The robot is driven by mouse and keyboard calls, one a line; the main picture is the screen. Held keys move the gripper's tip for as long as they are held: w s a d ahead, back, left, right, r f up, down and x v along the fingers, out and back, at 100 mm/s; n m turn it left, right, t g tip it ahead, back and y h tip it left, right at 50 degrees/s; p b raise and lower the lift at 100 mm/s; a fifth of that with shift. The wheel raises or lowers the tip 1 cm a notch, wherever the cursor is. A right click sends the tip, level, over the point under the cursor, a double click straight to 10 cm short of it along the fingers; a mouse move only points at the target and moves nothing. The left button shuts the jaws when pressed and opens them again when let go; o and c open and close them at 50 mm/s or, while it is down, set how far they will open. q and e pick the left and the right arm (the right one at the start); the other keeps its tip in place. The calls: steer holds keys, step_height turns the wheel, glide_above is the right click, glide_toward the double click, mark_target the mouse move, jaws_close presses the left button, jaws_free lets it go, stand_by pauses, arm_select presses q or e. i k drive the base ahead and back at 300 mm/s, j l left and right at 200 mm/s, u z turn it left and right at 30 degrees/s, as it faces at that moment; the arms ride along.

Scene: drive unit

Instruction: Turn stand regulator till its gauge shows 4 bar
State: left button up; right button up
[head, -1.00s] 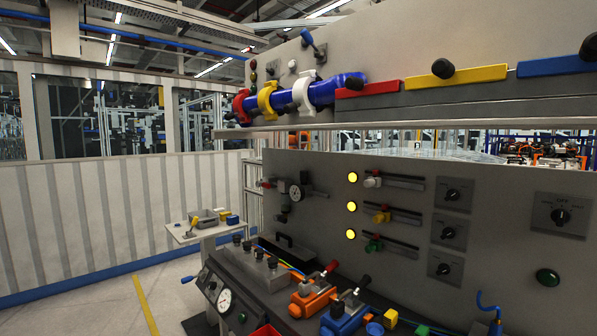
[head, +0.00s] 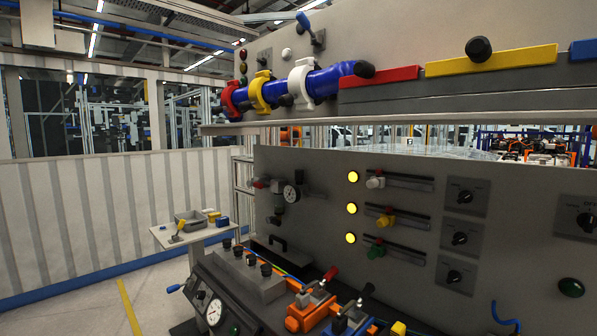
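I cannot tell which of these is the stand regulator. The readings are too small to tell. Neither of my grippers is in view.
A small side table (head: 165,237) with a grey bin (head: 188,217) stands left of the bench. Floor (head: 90,310) at left is clear.

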mark_target(298, 173)
steer(key=i+j+z, duration=0.3)
steer(key=j, duration=0.4)
steer(key=i+j+z, duration=0.3)
steer(key=j, duration=0.45)
steer(key=i+j+z, duration=0.3)
steer(key=j, duration=0.5)
steer(key=j+z, duration=0.3)
steer(key=j, duration=0.5)
steer(key=j+z, duration=0.3)
steer(key=j, duration=0.6)
